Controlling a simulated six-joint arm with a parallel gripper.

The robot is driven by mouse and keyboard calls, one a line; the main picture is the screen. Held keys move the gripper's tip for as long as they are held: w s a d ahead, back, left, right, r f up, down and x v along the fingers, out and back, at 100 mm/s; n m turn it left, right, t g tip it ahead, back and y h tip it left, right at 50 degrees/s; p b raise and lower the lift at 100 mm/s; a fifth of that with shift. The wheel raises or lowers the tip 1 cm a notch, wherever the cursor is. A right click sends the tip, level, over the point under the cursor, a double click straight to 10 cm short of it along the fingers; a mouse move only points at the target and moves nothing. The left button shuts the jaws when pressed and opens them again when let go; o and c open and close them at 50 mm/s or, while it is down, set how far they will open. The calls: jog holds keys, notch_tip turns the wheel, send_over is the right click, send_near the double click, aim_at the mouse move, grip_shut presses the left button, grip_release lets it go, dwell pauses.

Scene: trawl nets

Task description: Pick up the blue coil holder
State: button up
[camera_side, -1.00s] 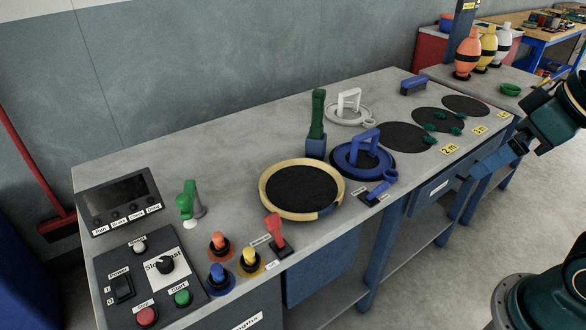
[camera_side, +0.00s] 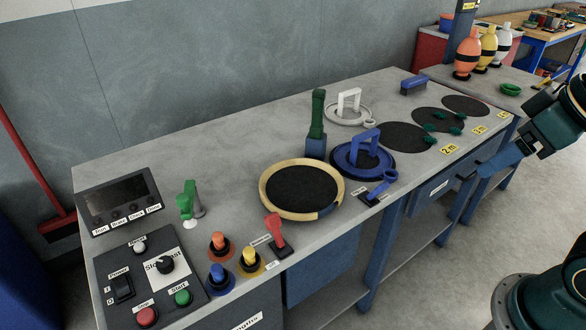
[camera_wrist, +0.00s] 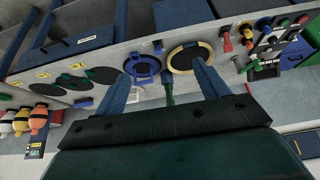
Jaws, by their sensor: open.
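The blue coil holder (camera_side: 346,167) is a flat blue ring with an upright blue handle, standing on a black disc on the grey bench. In the wrist view it (camera_wrist: 136,76) shows beyond and between my fingers. My gripper (camera_side: 492,164) is at the right side of the side view, well apart from the holder, near the bench's front edge. In the wrist view its two blue fingers (camera_wrist: 160,72) are spread wide with nothing held between them.
A white coil holder (camera_side: 337,117) stands behind the blue one. A dark green bottle-like post (camera_side: 318,115) and a yellow ring (camera_side: 268,203) are to the left. A small blue lever (camera_side: 380,188) is in front. Black discs (camera_side: 437,120) lie to the right.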

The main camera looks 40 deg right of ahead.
jog(key=c, duration=0.5)
